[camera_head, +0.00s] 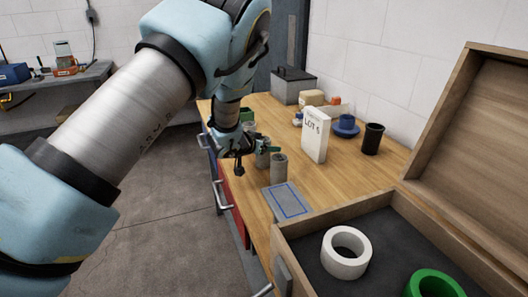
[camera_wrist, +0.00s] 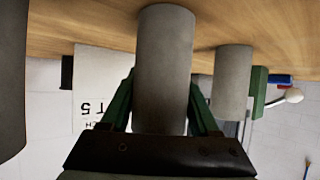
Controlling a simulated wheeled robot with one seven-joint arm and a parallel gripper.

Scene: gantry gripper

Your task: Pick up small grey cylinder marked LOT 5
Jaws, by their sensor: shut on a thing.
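My gripper (camera_head: 258,150) reaches over the table from the left. In the wrist view, which is upside down, its green fingers (camera_wrist: 161,100) are shut on the sides of a plain grey cylinder (camera_wrist: 164,60). That cylinder is upright; I cannot tell whether its base touches the table. A second grey cylinder (camera_wrist: 233,82) stands to the right of it in the wrist view, and a third (camera_wrist: 12,75) is cut off at the left edge. In the head view one grey cylinder (camera_head: 279,168) stands just right of my gripper. A white block marked LOT 5 (camera_head: 315,136) stands behind; no mark shows on the cylinders.
A grey pad with a blue outline (camera_head: 290,201) lies bare near the table's front edge. An open wooden case (camera_head: 308,237) holds a white ring (camera_head: 334,262) and a green ring (camera_head: 421,288). A black cup (camera_head: 373,139) and a blue flanged part (camera_head: 346,127) stand farther back.

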